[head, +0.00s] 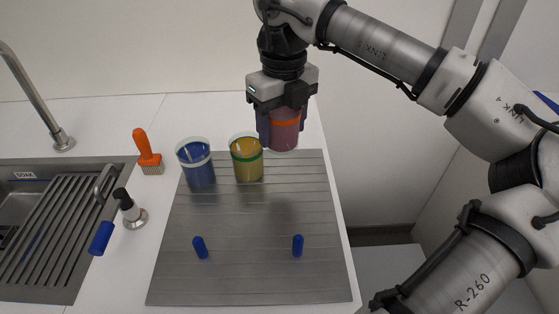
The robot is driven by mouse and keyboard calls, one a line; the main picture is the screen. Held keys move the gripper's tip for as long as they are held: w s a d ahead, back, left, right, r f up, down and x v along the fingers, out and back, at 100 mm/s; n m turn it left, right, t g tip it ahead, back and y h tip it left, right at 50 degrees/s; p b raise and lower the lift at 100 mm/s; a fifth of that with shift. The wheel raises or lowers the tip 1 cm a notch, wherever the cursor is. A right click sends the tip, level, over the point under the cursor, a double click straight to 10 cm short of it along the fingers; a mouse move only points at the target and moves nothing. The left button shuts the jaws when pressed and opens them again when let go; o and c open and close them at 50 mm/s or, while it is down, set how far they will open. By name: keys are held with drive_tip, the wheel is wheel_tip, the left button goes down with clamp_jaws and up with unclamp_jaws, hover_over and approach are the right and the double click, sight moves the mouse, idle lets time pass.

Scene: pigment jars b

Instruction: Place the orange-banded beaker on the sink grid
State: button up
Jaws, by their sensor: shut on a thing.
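The orange-banded beaker (285,135) holds something pinkish-purple and sits between the fingers of my gripper (283,125). My gripper points down and is shut on it at the back right of the grey ribbed board. I cannot tell whether the beaker's base touches the board or hangs just above it. The sink grid (50,232) is a dark slatted rack in the sink at the left, and its visible slats are bare.
A green-banded yellow beaker (247,165) and a white-banded blue beaker (199,170) stand on the board (245,220), left of my gripper. Two blue pegs (200,247) rise near its front.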

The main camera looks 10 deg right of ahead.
wheel_tip(320, 180, down, 9)
drive_tip(key=shift+f+p, duration=0.1)
drive_tip(key=shift+p, duration=0.35)
drive_tip(key=shift+f+b, duration=0.3)
drive_tip(key=shift+f, duration=0.05)
drive_tip(key=o, duration=1)
drive_tip(key=shift+r, duration=0.1)
drive_tip(key=shift+o, duration=0.2)
drive_tip(key=shift+r, duration=0.15)
